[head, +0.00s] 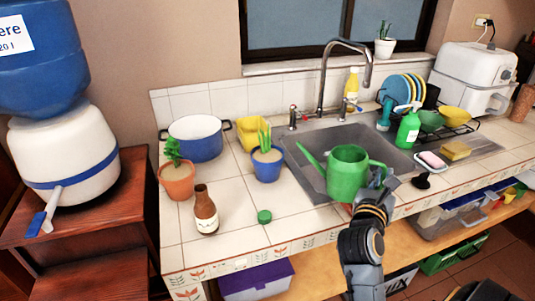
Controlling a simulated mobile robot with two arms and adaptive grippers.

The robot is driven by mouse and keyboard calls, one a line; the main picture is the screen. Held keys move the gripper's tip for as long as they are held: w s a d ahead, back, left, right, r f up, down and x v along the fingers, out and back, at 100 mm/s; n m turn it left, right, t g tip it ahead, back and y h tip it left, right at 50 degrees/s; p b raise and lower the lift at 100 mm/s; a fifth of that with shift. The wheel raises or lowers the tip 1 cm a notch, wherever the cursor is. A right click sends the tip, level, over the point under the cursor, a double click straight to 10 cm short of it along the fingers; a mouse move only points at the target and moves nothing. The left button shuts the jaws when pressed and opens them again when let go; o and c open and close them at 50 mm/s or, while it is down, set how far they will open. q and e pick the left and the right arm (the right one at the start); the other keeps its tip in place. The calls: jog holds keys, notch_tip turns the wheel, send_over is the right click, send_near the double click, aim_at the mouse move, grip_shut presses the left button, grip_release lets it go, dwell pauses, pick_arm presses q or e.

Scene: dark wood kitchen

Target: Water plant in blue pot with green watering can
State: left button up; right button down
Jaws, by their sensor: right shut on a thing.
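The green watering can (347,174) is in front of the sink at the counter's front edge, with its spout pointing left and up. My right gripper (376,186) is shut on its handle at the can's right side. I cannot tell whether the can's base is clear of the surface below. The blue pot (267,167) with an upright green plant (264,138) stands on the tiled counter, left of the spout tip and apart from it. My left gripper is not in view.
The faucet (343,70) rises behind the can.

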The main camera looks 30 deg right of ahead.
aim_at(371, 161)
jog(key=shift+w+a+r+n+p, duration=0.2)
jog(key=shift+w+r+n+p, duration=0.15)
jog(key=shift+r+n+p, duration=0.2)
jog(key=shift+w+a+r+n+p, duration=0.15)
jog(key=shift+w+r+n+p, duration=0.25)
jog(key=shift+r, duration=0.25)
jog(key=shift+w+a+r+n+p, duration=0.4)
jog(key=shift+w+r+n+p, duration=0.25)
jog(key=shift+r+n+p, duration=0.1)
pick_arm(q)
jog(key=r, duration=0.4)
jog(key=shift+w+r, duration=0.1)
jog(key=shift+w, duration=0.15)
pick_arm(e)
jog(key=shift+w+a+r, duration=0.1)
jog(key=shift+w+r, duration=0.05)
jog(key=shift+w, duration=0.1)
pick_arm(q)
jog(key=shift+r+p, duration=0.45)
jog(key=shift+p, duration=0.15)
pick_arm(e)
jog(key=shift+w+a+r+n, duration=0.25)
jog(key=shift+w+r+n, duration=0.15)
jog(key=shift+w+n, duration=0.1)
